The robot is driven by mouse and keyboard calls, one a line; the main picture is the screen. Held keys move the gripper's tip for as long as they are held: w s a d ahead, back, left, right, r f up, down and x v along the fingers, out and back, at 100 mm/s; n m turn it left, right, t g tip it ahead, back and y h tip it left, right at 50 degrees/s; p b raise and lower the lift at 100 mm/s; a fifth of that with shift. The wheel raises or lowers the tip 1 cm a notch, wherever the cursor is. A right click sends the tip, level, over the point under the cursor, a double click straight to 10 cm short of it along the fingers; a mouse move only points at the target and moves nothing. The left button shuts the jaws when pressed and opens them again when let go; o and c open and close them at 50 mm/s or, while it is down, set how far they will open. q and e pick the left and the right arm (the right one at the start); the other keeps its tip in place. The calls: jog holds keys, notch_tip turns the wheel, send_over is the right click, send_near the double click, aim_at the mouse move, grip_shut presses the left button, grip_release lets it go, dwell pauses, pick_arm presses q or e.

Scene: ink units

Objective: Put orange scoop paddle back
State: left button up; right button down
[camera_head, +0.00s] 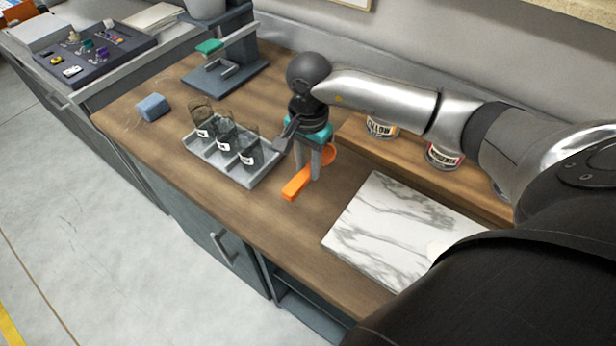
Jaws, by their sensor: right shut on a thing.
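The orange scoop paddle (297,186) is at the wooden counter, just right of a grey tray of dark glasses. Its flat end points toward the front edge, and a rounded orange part (329,153) shows behind the fingers. My right gripper (314,176) points down and is shut on the paddle. I cannot tell whether the paddle touches the counter. My left gripper is not in view.
The grey tray (263,183) holds dark glasses (225,134). A marble slab (378,226) lies to the right. Labelled cans (443,156) stand on a wooden ledge behind. A blue block (153,107) and a grey stand (226,77) are at the left.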

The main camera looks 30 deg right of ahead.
aim_at(308, 170)
jog(key=shift+f, duration=2.25)
jog(key=c, duration=0.7)
grip_release()
jog(key=shift+f, duration=0.1)
jog(key=shift+o, duration=0.2)
jog(key=shift+r, duration=0.2)
notch_tip(308, 170, up, 12)
jog(key=shift+f, duration=0.1)
